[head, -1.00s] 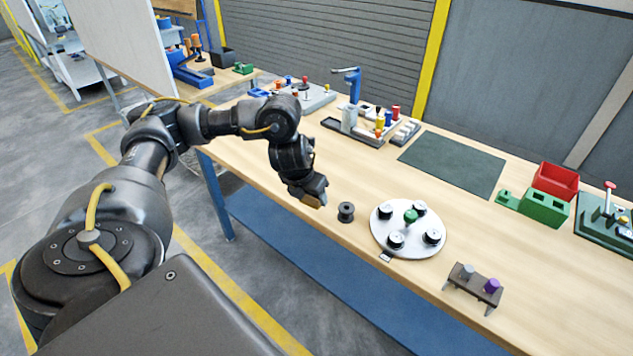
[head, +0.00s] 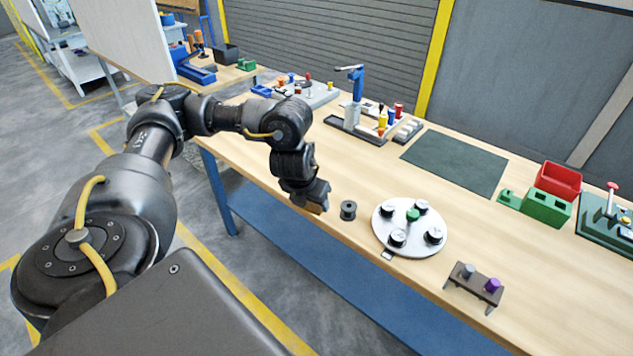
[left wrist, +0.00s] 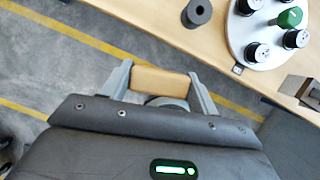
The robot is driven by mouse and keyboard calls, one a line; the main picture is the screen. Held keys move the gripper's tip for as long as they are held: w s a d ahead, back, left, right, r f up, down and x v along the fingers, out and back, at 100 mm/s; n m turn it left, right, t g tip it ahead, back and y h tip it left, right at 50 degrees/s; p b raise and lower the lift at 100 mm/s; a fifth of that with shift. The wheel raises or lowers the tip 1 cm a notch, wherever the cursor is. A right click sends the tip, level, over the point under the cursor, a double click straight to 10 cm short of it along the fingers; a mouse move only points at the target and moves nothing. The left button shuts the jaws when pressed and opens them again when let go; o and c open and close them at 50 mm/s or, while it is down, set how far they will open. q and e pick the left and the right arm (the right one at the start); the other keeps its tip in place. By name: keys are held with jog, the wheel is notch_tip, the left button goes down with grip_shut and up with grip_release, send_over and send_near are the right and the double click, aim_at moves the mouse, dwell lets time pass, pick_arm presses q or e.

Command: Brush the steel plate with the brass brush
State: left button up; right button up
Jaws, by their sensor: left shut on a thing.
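My left gripper (head: 310,198) hangs by the bench's near edge, left of a small black spool. It is shut on a tan wooden block (left wrist: 160,81), which seems to be the back of the brush. In the left wrist view the block lies crosswise between the two grey fingers. No brass bristles show. A round silver plate (head: 408,248) on the bench, right of the gripper, carries several black spools and a green knob. I cannot tell whether this is the steel plate. My right gripper is not in view.
The black spool (head: 348,210) stands between gripper and round plate. A small stand (head: 475,283) with grey and purple pegs is at the front edge. A dark green mat (head: 455,164) lies bare behind.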

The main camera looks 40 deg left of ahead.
pick_arm(q)
jog(key=s+d+f+n+g+b, duration=0.1)
jog(key=s+d+f+n+g, duration=0.2)
jog(key=n, duration=0.8)
jog(key=s+d+f+n+g+b, duration=0.2)
jog(key=d+f+n, duration=0.4)
jog(key=n, duration=0.5)
jog(key=s+d+f+n+g+h+b, duration=0.1)
jog(key=s+d+f+n+g, duration=0.3)
jog(key=n, duration=0.7)
jog(key=s+d, duration=0.2)
jog(key=d, duration=0.2)
jog(key=shift+s+d+f+b, duration=0.15)
jog(key=shift+s+b, duration=0.05)
jog(key=shift+b, duration=0.1)
